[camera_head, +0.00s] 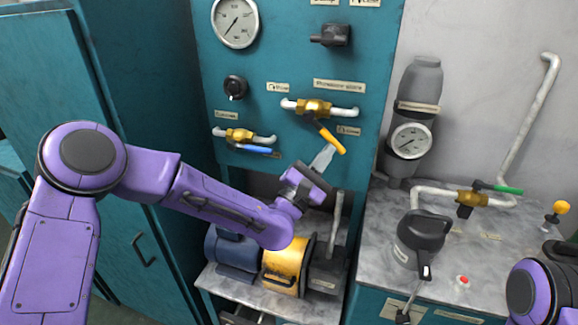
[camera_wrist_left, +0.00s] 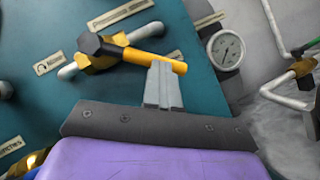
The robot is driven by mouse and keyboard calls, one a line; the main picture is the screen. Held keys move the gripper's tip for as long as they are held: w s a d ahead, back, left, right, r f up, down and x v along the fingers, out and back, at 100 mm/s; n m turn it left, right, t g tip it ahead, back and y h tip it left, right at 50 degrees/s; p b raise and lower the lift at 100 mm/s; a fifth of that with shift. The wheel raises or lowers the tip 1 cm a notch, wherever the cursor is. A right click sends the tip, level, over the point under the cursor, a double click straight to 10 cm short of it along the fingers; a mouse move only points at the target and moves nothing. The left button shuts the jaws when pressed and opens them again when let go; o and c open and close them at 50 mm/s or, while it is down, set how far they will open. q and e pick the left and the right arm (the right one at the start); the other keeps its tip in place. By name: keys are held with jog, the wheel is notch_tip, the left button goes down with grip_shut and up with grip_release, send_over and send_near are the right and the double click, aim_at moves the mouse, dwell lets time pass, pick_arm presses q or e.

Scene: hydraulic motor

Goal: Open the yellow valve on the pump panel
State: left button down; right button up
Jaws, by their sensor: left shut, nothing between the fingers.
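The yellow valve handle (camera_head: 330,137) sits on a brass valve body (camera_head: 314,108) on the teal pump panel (camera_head: 300,50). The handle slants down to the right, away from the white pipe line. In the left wrist view the yellow handle (camera_wrist_left: 150,58) runs from the brass body to the right. My left gripper (camera_head: 324,157) is shut and empty, with its tips just below and left of the handle's free end. In the left wrist view the shut fingers (camera_wrist_left: 163,72) overlap the handle's lower edge near its end; I cannot tell whether they touch. My right gripper is out of view.
A blue-handled valve (camera_head: 257,149) is left of the yellow one. A black knob (camera_head: 235,88) and gauges are on or near the panel. A motor (camera_head: 285,265) stands below. A green-handled valve (camera_head: 500,188) and a black lever unit (camera_head: 421,235) are at right.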

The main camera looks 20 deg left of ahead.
pick_arm(q)
jog(key=shift+d+r+n+t+y+b, duration=0.7)
jog(key=shift+n+y+b, duration=0.8)
jog(key=shift+n, duration=0.75)
jog(key=shift+d+r+n+t+y+b, duration=0.4)
jog(key=shift+r+n+y+b, duration=0.4)
jog(key=shift+n+y+b, duration=1.05)
jog(key=shift+d+r+n+t+y+b, duration=0.5)
jog(key=shift+d+r+n+y+b, duration=0.55)
jog(key=shift+n, duration=1.55)
jog(key=shift+a+f, duration=0.25)
jog(key=shift+a, duration=0.15)
jog(key=w+f+b+v, duration=0.1)
jog(key=f+b+v, duration=0.1)
jog(key=b+v, duration=0.5)
jog(key=v, duration=0.5)
jog(key=shift+a+f+b, duration=0.2)
jog(key=shift+f+b, duration=0.1)
jog(key=shift+f, duration=0.05)
jog(key=shift+s, duration=0.1)
